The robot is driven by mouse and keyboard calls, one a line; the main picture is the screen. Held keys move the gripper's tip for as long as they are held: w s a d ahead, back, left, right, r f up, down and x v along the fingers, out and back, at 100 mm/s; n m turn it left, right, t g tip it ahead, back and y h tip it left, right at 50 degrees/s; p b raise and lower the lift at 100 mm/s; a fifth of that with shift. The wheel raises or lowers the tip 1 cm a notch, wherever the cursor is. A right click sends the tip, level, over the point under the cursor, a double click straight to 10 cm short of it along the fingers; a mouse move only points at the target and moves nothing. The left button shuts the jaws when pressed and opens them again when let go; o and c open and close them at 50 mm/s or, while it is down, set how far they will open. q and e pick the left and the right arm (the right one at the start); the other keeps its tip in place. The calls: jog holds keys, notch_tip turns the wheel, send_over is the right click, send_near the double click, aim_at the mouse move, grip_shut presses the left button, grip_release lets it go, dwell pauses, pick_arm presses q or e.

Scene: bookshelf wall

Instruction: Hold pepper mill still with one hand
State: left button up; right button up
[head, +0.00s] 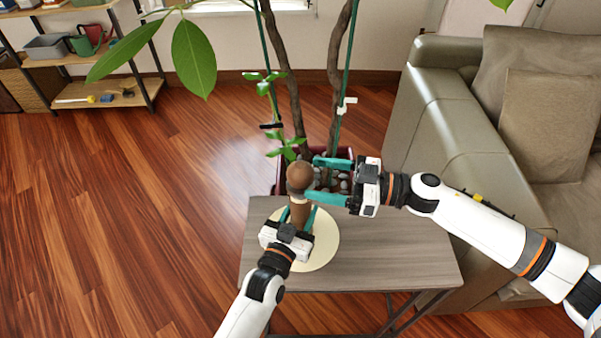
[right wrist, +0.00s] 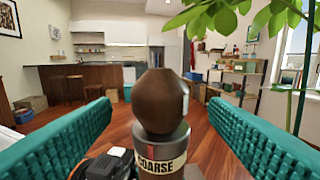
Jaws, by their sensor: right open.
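The pepper mill has a round brown wooden head (head: 300,174) and stands upright on a round cream mat (head: 328,243) on a small table (head: 400,252). In the right wrist view its head (right wrist: 160,98) sits above a grey collar with a label reading "COARSE" (right wrist: 160,166). My left gripper (head: 298,214) has its teal fingers on both sides of the mill's lower body and looks shut on it. My right gripper (head: 314,179) is open at head height, coming from the right. Its fingertips lie either side of the mill's head, with gaps showing on both sides.
A potted plant (head: 290,85) with thin trunks and green stakes stands just behind the table. A grey-green sofa (head: 440,120) is close on the right. A shelf (head: 110,97) stands at the far left. The wooden floor (head: 130,220) on the left is clear.

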aim_at(303, 185)
jog(key=shift+w+a, duration=0.25)
jog(key=shift+a, duration=0.9)
jog(key=shift+w+a, duration=0.2)
jog(key=shift+a, duration=0.95)
jog(key=c, duration=1)
jog(key=shift+o, duration=0.2)
jog(key=shift+m+t, duration=0.3)
jog(key=shift+t, duration=0.2)
jog(key=m+t+h, duration=0.2)
jog(key=m+t, duration=0.1)
jog(key=t, duration=0.1)
jog(key=m+t+h, duration=0.2)
jog(key=m+t, duration=0.1)
jog(key=t, duration=0.1)
jog(key=shift+s+a+h, duration=0.15)
jog(key=shift+a+h, duration=0.05)
jog(key=shift+h, duration=0.1)
jog(key=m+t+h, duration=0.2)
jog(key=h, duration=0.1)
jog(key=shift+r+m+t, duration=0.1)
jog(key=shift+m+t, duration=0.3)
jog(key=shift+d+r+m+t+h, duration=0.1)
jog(key=shift+m+t+h, duration=1)
jog(key=shift+m+h, duration=0.85)
jog(key=shift+h, duration=0.85)
